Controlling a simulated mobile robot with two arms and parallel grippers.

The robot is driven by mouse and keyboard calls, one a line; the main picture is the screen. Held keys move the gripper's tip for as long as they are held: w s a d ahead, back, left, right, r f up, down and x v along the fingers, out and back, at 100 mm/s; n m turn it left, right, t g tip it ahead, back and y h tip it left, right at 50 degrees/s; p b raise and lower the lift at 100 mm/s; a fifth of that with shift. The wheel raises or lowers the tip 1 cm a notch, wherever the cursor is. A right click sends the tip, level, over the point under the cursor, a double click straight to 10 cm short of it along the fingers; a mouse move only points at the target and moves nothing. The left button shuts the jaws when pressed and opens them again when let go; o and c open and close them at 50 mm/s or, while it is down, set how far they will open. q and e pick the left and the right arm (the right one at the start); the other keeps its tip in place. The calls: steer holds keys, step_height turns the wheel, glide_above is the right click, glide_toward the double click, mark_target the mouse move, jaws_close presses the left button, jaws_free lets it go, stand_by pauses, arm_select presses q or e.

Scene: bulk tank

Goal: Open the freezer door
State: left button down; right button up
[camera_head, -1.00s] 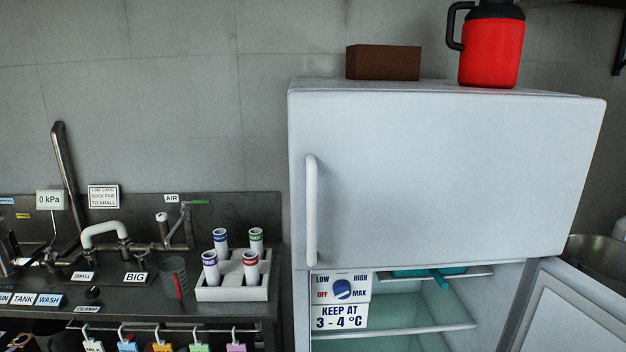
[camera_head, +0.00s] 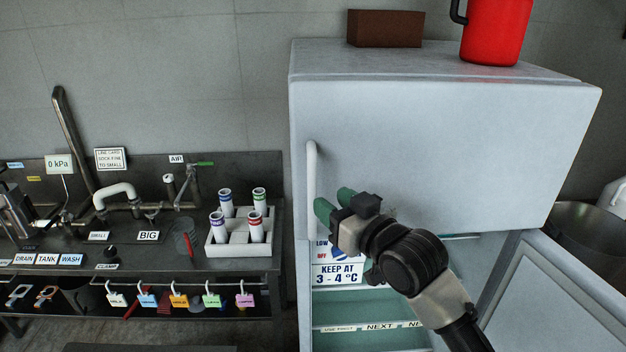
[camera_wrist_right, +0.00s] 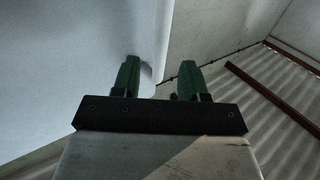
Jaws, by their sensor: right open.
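The freezer door (camera_head: 450,150) is the white upper door of the fridge, and it is shut. Its upright white handle (camera_head: 311,190) runs along the door's left edge. My right gripper (camera_head: 334,205), with green fingertips, is open just right of the handle's lower half. In the right wrist view the two green fingers (camera_wrist_right: 158,75) stand apart, with a pale edge showing between them. I cannot tell whether that edge is the handle or the door. My left gripper is not in view.
The lower fridge door (camera_head: 560,295) stands open to the right. A brown box (camera_head: 384,28) and a red jug (camera_head: 495,30) stand on top of the fridge. A counter with a rack (camera_head: 240,245) of tubes is at the left.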

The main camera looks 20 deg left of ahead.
mark_target(315, 190)
steer(key=x, duration=0.2)
steer(key=p+x, duration=0.1)
steer(key=x, duration=0.1)
steer(key=shift+w+a+r, duration=0.1)
steer(key=shift+a+r, duration=0.1)
steer(key=shift+a, duration=0.1)
steer(key=shift+p+x, duration=0.45)
steer(key=shift+x, duration=0.5)
steer(key=shift+w+f, duration=0.1)
steer(key=shift+f, duration=0.05)
steer(key=shift+c, duration=0.2)
jaws_close()
